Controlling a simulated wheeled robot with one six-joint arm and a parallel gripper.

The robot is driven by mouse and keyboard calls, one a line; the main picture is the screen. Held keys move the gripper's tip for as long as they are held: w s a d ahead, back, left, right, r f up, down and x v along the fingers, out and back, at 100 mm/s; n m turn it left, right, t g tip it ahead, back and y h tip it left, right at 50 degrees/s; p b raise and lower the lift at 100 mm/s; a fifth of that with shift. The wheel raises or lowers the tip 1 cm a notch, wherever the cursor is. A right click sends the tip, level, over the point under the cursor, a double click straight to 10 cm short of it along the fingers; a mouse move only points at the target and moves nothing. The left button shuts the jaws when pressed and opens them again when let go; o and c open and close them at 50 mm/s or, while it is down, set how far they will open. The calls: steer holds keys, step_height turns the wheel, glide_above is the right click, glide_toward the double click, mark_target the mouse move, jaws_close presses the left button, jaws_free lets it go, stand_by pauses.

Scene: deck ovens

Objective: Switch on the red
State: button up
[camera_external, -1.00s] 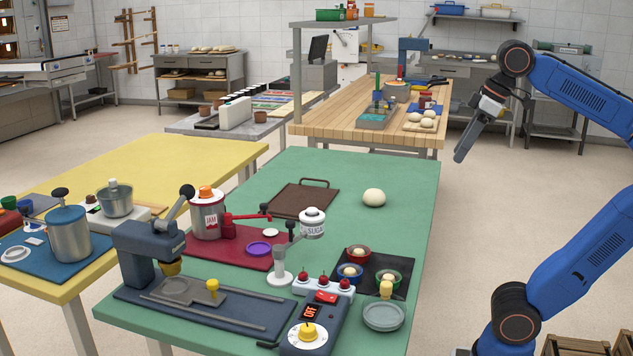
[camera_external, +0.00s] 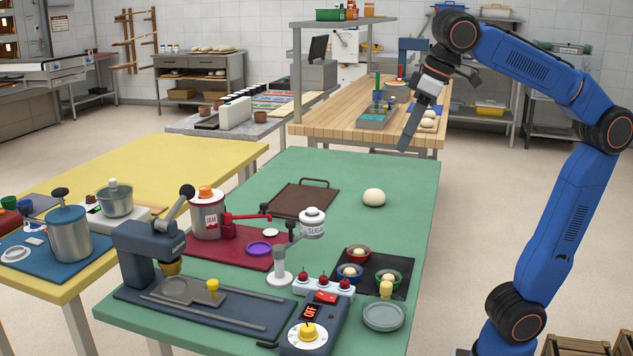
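A white unit (camera_external: 312,288) with three round red knobs (camera_external: 323,281) along its back stands near the front of the green table. A flat red switch piece (camera_external: 326,297) sits just in front of the knobs. Before it is a dark blue box (camera_external: 332,325) with a display (camera_external: 310,313) reading OFF in red and a white dial with a yellow knob (camera_external: 309,332). My gripper (camera_external: 403,147) is in the air, pointing down, up and to the right of these and well apart from them. Its fingers look like one dark bar from this side, so their opening is unclear. I see nothing held.
The green table (camera_external: 400,190) also bears a dough ball (camera_external: 374,197), a sugar dispenser (camera_external: 312,224), a jam pot (camera_external: 207,220) with a red lever, a dark tray (camera_external: 372,274) of small bowls, and a press (camera_external: 150,245). Its far right part is mostly clear.

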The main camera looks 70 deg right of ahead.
steer(key=w+a+f, duration=0.1)
steer(key=w+a, duration=0.1)
steer(key=a, duration=1.2)
steer(key=w+a+f, duration=0.1)
steer(key=a+f, duration=0.1)
steer(key=a, duration=1.2)
glide_toward(322, 294)
steer(key=x, duration=0.6)
steer(key=shift+f, duration=0.35)
jaws_close()
